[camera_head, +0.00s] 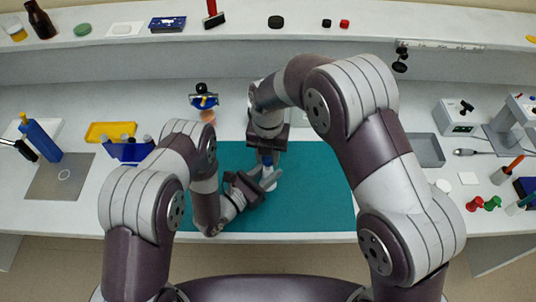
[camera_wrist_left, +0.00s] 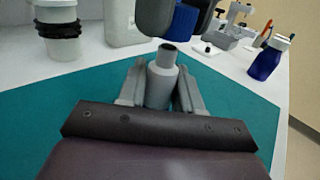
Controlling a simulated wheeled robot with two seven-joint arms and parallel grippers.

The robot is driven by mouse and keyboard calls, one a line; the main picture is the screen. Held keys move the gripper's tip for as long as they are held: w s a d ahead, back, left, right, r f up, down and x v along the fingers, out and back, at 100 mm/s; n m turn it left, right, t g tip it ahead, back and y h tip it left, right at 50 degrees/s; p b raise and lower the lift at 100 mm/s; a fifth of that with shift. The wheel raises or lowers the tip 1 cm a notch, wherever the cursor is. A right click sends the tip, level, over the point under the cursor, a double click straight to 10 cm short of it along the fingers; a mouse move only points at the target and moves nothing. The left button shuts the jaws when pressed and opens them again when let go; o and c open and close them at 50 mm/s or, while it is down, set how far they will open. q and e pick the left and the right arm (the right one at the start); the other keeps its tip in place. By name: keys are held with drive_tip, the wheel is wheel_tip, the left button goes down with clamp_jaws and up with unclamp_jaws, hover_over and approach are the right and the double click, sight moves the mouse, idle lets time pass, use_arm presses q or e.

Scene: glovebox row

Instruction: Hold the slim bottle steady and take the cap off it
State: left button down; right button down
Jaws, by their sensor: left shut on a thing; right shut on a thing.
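The slim bottle (camera_wrist_left: 162,84) is pale grey and stands upright on the teal mat (camera_wrist_left: 60,110), its dark neck opening showing. My left gripper (camera_wrist_left: 160,88) is shut around its body, one finger on each side. In the head view the bottle (camera_head: 268,181) is small and partly hidden by my left gripper (camera_head: 262,185). The blue cap (camera_wrist_left: 184,20) is off the bottle, just above its mouth and slightly right in the left wrist view. My right gripper (camera_wrist_left: 178,14) is shut on the cap. In the head view my right gripper (camera_head: 267,155) is directly behind the bottle.
A yellow tray (camera_head: 96,132) and a blue rack (camera_head: 124,152) stand left of the mat. A grey tray (camera_head: 428,150) lies to the right. The mat's right part is clear.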

drive_tip(key=shift+r, duration=2.05)
use_arm(q)
drive_tip(key=c, duration=0.7)
unclamp_jaws()
